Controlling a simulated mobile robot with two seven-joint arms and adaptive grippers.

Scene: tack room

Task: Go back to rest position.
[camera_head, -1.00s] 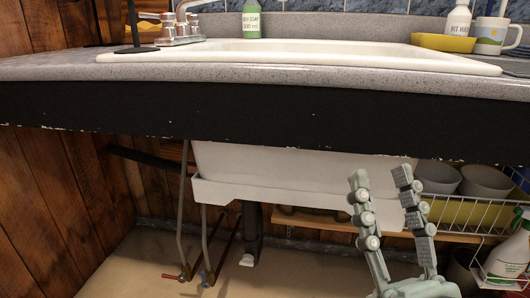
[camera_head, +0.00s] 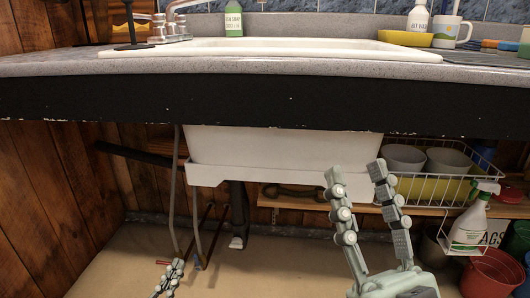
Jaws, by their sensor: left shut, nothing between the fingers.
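My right gripper (camera_head: 355,170) stands upright in the lower right, fingers pointing up. Its two fingers are apart with nothing between them. It is in front of the underside of the white sink basin (camera_head: 270,150) in the picture. My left gripper (camera_head: 174,267) shows small at the bottom left edge, near the pipes under the sink. Its fingers are together and it holds nothing. The rest of the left arm is out of the frame.
The grey counter (camera_head: 60,66) with a black front edge (camera_head: 250,101) spans above both grippers. A wire basket (camera_head: 440,190) with grey pots, a spray bottle (camera_head: 468,222) and a red bucket (camera_head: 492,272) are at the right. Beige floor (camera_head: 120,262) is open below the sink.

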